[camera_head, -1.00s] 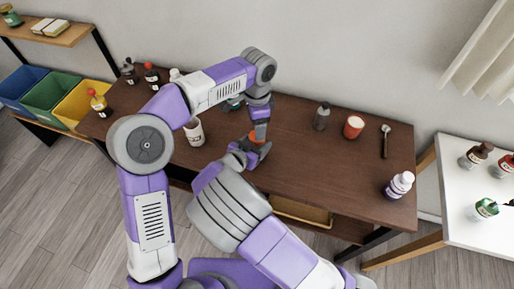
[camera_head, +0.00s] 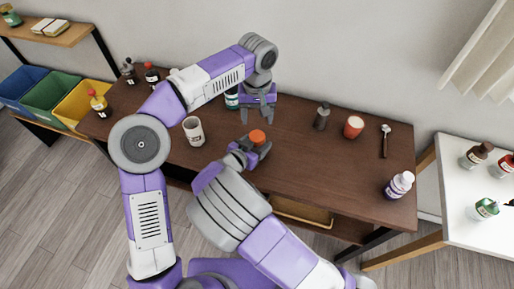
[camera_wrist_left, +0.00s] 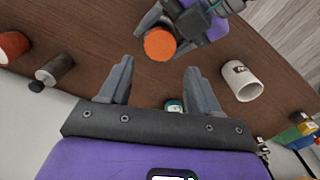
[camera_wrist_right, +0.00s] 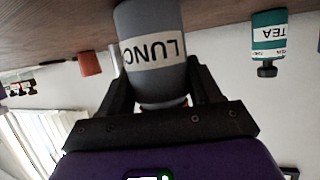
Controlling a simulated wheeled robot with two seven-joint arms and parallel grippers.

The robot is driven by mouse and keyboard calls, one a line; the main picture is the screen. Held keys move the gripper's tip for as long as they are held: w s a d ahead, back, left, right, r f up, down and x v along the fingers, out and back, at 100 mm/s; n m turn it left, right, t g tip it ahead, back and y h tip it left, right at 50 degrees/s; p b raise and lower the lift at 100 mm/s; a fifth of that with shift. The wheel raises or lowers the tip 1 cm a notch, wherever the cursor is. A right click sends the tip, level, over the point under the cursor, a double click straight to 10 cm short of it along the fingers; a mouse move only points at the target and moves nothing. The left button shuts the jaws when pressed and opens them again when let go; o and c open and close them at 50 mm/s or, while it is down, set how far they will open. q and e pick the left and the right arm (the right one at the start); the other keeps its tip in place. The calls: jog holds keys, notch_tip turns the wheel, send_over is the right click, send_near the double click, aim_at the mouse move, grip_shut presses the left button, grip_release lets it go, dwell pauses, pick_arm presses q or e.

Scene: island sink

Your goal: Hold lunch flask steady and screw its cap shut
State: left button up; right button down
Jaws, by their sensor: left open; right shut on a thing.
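The lunch flask (camera_wrist_right: 152,45) is a grey cylinder with a "LUNC" label in the right wrist view. It stands on the brown table with its orange cap (camera_head: 257,136) on top; the cap also shows in the left wrist view (camera_wrist_left: 160,44). I cannot tell how tight the cap sits. My right gripper (camera_head: 252,151) is shut around the flask body, one finger on each side. My left gripper (camera_head: 257,117) is open and empty above the table, apart from the cap; its spread fingers show in the left wrist view (camera_wrist_left: 157,75).
A white mug (camera_head: 194,132) and a teal tea container (camera_head: 232,101) stand left of the flask. The table between is clear.

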aim_at(257, 136)
pick_arm(q)
jog(key=shift+r+n, duration=0.1)
jog(key=shift+n, duration=0.3)
jog(key=shift+f, duration=4.05)
jog(key=shift+c, duration=0.4)
jog(key=c, duration=0.8)
jog(key=m, duration=0.7)
jog(key=shift+m, duration=0.4)
jog(key=m, duration=0.3)
jog(key=shift+m, duration=0.4)
jog(key=m, duration=0.4)
jog(key=shift+m, duration=0.4)
